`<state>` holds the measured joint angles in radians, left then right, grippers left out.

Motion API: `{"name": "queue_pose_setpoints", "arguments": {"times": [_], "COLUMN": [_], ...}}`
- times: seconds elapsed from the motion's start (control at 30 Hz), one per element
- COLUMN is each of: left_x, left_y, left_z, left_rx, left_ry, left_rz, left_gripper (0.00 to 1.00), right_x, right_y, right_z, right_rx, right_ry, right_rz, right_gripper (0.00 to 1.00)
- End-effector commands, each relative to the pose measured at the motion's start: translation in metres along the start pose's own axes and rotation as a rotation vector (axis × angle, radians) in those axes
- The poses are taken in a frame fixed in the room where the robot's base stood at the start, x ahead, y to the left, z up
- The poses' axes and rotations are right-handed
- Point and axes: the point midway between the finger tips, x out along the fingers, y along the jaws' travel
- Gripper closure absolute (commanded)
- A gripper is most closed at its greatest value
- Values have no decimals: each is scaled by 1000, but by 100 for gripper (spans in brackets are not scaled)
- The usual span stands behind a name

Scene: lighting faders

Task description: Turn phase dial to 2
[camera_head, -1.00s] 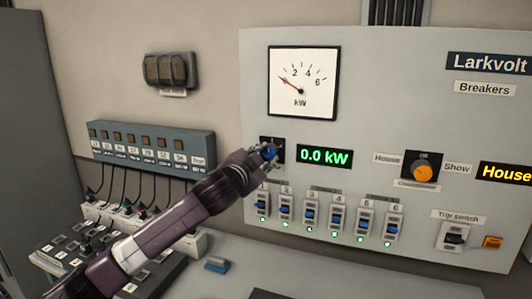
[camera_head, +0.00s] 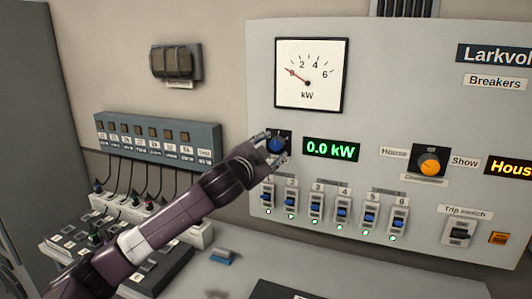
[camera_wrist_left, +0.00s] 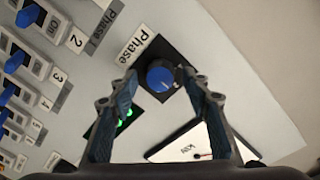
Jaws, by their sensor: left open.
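The phase dial (camera_head: 277,146) is a blue round knob on a black square plate, left of the green 0.0 kW display. In the left wrist view the blue knob (camera_wrist_left: 161,76) sits beside a "Phase" label (camera_wrist_left: 138,45), with a pale pointer mark on it. My left gripper (camera_head: 271,147) is open at the dial, its fingers apart on either side of the knob in the picture. In the left wrist view the open fingers (camera_wrist_left: 160,90) frame the knob; I cannot tell whether they touch it. The dial's numbers are not readable. My right gripper is not in view.
Several blue breaker switches (camera_head: 316,208) with green lights lie just below the dial. A kW meter (camera_head: 311,75) is above it. An orange changeover knob (camera_head: 430,163) and a trip switch (camera_head: 461,232) are to the right. A blue block (camera_head: 222,256) lies on the desk.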

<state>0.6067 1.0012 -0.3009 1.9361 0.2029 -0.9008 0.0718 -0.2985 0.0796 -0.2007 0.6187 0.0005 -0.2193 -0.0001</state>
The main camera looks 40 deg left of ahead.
Motion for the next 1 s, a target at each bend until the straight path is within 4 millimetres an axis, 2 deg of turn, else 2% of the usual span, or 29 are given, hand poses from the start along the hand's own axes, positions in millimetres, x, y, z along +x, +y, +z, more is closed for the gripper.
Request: {"name": "queue_pose_setpoints", "arguments": {"times": [0.53,0.8,1.0], "left_x": [-89,-111,-116], "left_y": [2,1,1], "left_z": [0,1,0], "left_rx": [7,2,1], "left_ry": [0,-2,0], "left_rz": [3,1,1], "left_gripper": [56,56,56], "right_x": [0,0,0], "right_y": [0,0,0], "right_z": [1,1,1], "right_rx": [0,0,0], "right_ry": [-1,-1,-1], "right_rz": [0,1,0], "right_gripper": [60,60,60]}}
